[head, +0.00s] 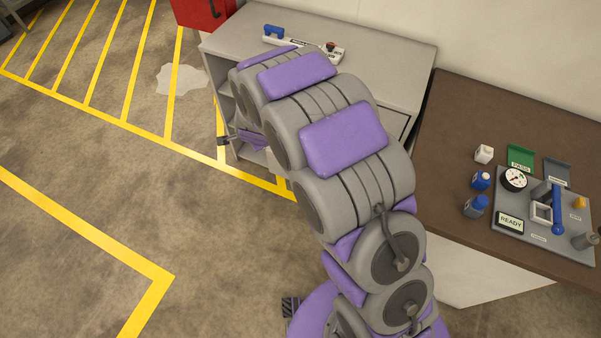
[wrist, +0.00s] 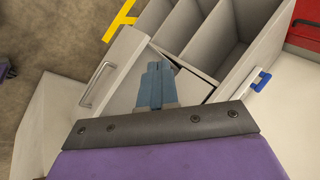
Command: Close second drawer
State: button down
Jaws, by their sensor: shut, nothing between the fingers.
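In the wrist view a light grey drawer (wrist: 112,68) with a bar handle (wrist: 97,86) stands out from the grey cabinet (wrist: 235,88). I cannot tell from these frames whether it is the second drawer. My gripper (wrist: 154,68) has its blue-grey fingers together and empty. They appear over the pulled-out drawer, behind its front panel; whether they touch it is unclear. In the head view the cabinet (head: 390,57) stands at the top centre, and my arm hides most of its drawer side.
Open shelf compartments (wrist: 192,28) lie beside the drawer. A blue-handled item (head: 290,40) lies on the cabinet top. A brown table (head: 455,110) with bottles and a gauge panel stands at right. A red box (head: 200,12) is behind.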

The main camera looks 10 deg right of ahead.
jog(key=w+f+m+t+h+b, duration=0.3)
jog(key=f+m, duration=0.4)
jog(key=f, duration=1.1)
jog(key=s+d+f+m+t+h, duration=0.4)
jog(key=s+d+f+t+h, duration=0.25)
jog(key=s+f, duration=0.45)
jog(key=w+d+b, duration=0.2)
jog(key=w+d, duration=0.2)
jog(key=w, duration=0.2)
jog(key=w+d+h+b, duration=0.1)
jog(key=w+d+b, duration=0.1)
jog(key=w, duration=0.4)
jog(key=shift+w+d+g+b, duration=0.15)
jog(key=shift+d+g+b, duration=0.2)
jog(key=shift+d, duration=0.5)
